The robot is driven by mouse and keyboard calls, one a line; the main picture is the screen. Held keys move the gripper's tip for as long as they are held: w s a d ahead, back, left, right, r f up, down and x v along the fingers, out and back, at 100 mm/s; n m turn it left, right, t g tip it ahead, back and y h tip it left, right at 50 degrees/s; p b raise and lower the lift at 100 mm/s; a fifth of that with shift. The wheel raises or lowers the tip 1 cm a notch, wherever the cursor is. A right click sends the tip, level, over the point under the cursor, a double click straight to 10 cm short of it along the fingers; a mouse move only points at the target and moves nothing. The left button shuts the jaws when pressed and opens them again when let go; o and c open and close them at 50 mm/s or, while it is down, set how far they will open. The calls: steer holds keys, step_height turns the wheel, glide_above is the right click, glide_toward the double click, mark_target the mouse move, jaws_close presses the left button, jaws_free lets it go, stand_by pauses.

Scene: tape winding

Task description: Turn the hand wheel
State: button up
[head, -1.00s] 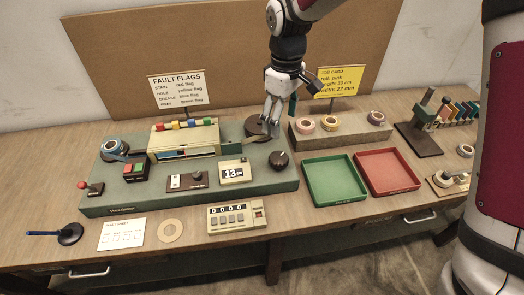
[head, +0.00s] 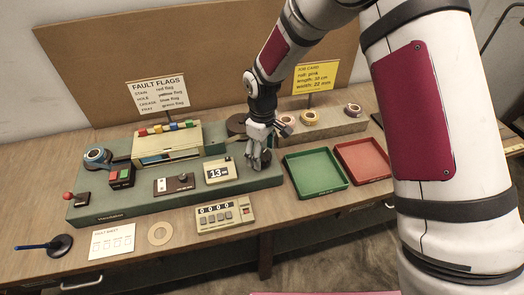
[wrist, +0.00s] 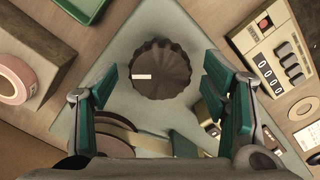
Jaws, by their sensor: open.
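The hand wheel is a dark brown fluted knob (wrist: 160,68) with a small white mark on its left side, on the grey-green machine base. It shows whole in the wrist view, between and a little beyond my green-padded fingers. My gripper (wrist: 160,88) is open, with one finger to each side of the knob and a clear gap on both sides. In the head view my gripper (head: 257,160) points down over the right end of the machine (head: 130,205) and mostly hides the knob.
A brown disc (wrist: 105,140) lies close under my gripper. A counter (head: 225,215) stands in front of the machine, and a display reading 13 (head: 220,170) is left of my gripper. Green (head: 316,170) and red (head: 362,159) trays and tape rolls (head: 309,117) lie to the right.

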steer(key=shift+c, duration=0.4)
steer(key=c, duration=1.1)
steer(key=m, duration=0.4)
steer(key=shift+m, duration=0.4)
steer(key=m, duration=0.4)
steer(key=shift+m, duration=0.3)
steer(key=o, duration=1.2)
